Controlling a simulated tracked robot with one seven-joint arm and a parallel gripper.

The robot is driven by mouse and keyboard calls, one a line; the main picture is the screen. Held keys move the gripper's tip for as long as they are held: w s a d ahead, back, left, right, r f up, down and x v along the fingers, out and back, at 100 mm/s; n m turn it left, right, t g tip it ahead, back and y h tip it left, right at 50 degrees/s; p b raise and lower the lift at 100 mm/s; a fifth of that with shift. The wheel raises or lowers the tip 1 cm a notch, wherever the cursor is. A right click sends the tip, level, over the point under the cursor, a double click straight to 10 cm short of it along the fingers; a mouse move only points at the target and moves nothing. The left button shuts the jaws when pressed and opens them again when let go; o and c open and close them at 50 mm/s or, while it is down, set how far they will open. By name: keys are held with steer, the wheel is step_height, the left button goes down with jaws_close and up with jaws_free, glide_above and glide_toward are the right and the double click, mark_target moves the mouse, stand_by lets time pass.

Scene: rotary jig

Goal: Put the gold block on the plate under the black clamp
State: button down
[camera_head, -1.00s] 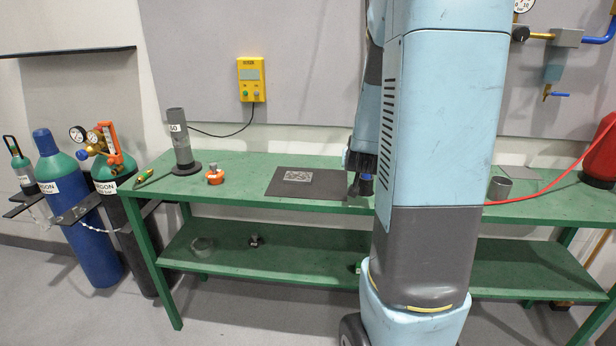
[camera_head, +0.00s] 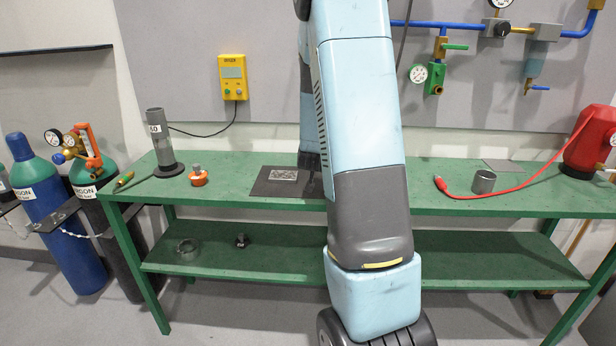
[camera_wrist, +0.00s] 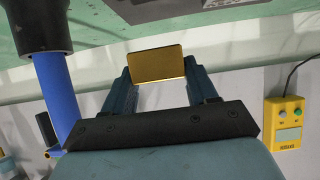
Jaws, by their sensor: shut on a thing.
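In the wrist view the gold block (camera_wrist: 158,63) is held between the two dark fingers of my gripper (camera_wrist: 158,72), raised clear of the green bench top. A blue post with a dark cylindrical end (camera_wrist: 35,28) stands at the left of that view; I cannot tell whether it belongs to the jig. In the head view my arm covers the middle of the bench and hides my gripper and the gold block. I cannot make out the black clamp or its plate in either view.
The green bench (camera_head: 450,200) carries a dark mat with a patterned metal plate (camera_head: 284,176), an orange-based part (camera_head: 198,177), a grey tube (camera_head: 163,145), a metal cup (camera_head: 483,182) and a red hose (camera_head: 520,187). A yellow box (camera_head: 233,77) hangs on the wall.

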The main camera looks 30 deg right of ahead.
steer(key=shift+w+a+f, duration=0.15)
steer(key=shift+w+f, duration=1.55)
steer(key=shift+f, duration=0.25)
steer(key=shift+w+f, duration=0.15)
steer(key=shift+f, duration=1.5)
steer(key=c, duration=0.8)
jaws_free()
steer(key=shift+f, duration=0.1)
steer(key=shift+o, duration=1)
